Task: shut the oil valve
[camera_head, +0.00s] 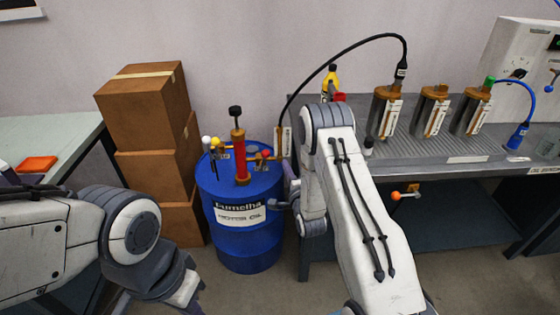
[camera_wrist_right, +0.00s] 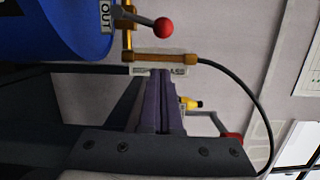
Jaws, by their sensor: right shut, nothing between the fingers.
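A blue drum (camera_head: 240,235) marked motor oil stands in the middle of the head view, with a red pump (camera_head: 239,158) upright on its lid. On the pump's right side a brass outlet pipe carries a small lever with a red ball (camera_head: 266,154). In the right wrist view this red ball (camera_wrist_right: 163,27) is on a grey lever beside an OUT label (camera_wrist_right: 105,16). I take it as the oil valve. My right gripper (camera_head: 287,182) is shut and empty, right of the drum. Its fingers (camera_wrist_right: 160,78) end close to the brass fitting (camera_wrist_right: 165,58); contact cannot be told.
A black hose (camera_head: 340,52) arches from the outlet to the grey bench (camera_head: 450,150), which holds several brass-topped canisters (camera_head: 431,112). An orange-knobbed lever (camera_head: 396,196) juts from the bench front. Cardboard boxes (camera_head: 145,110) stand left of the drum.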

